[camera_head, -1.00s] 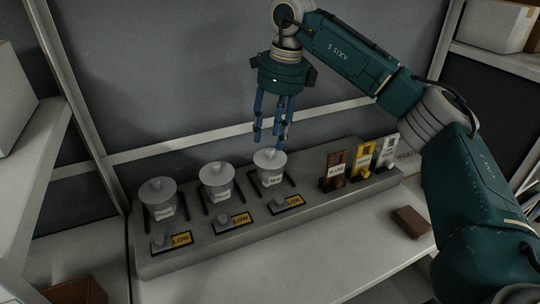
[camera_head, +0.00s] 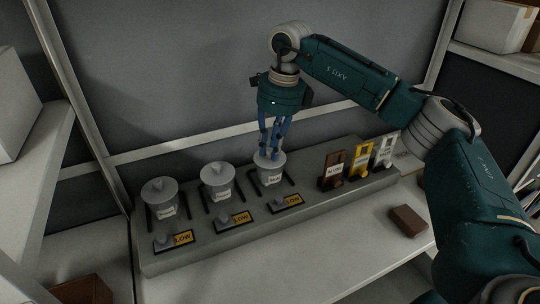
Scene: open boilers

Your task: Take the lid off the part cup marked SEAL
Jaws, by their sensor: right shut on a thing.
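Three grey lidded cups stand in a row on the grey raised block: a left cup (camera_head: 160,195), a middle cup (camera_head: 217,180) and a right cup (camera_head: 271,177). Each has a white label, too small to read surely. My right gripper (camera_head: 272,151) points down from above and is shut on the knob of the right cup's lid (camera_head: 262,159). The fingers hide the knob. The lid still sits on its cup. The other two lids are on their cups, with their knobs showing. My left gripper is not in view.
Yellow LOW plates with grey knobs lie before the cups. Brown (camera_head: 333,168), yellow (camera_head: 360,162) and white (camera_head: 384,152) upright holders stand on the block's right end. A brown block (camera_head: 408,221) lies on the white table (camera_head: 350,265). Shelving flanks both sides.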

